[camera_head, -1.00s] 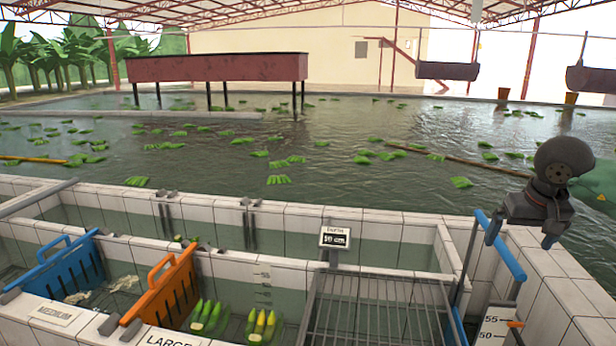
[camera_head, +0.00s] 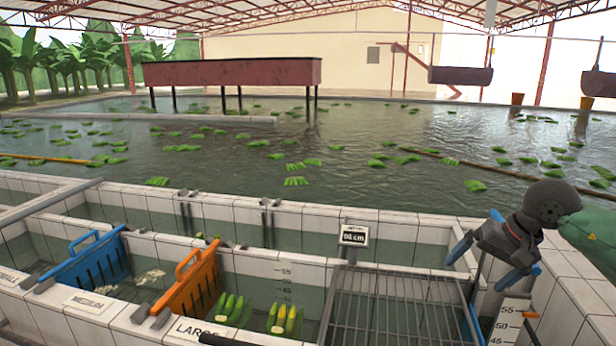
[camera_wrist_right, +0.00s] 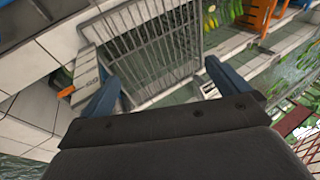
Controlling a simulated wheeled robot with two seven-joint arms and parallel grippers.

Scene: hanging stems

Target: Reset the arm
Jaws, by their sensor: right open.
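My right gripper (camera_head: 482,268) is at the right of the head view, above the tiled wall beside the wire rack (camera_head: 395,305). Its two blue fingers are apart with nothing between them. In the right wrist view the open fingers of the right gripper (camera_wrist_right: 165,90) frame the wire rack (camera_wrist_right: 155,50), which lies beyond them. My left gripper is not in the head view.
An orange divider (camera_head: 190,285) and a blue divider (camera_head: 95,262) stand in the tiled troughs at left. Banana clusters (camera_head: 284,318) lie near the front. A sign (camera_head: 354,235) stands behind the rack. A ruler board (camera_head: 510,322) is at the right. Water with floating green bunches lies beyond.

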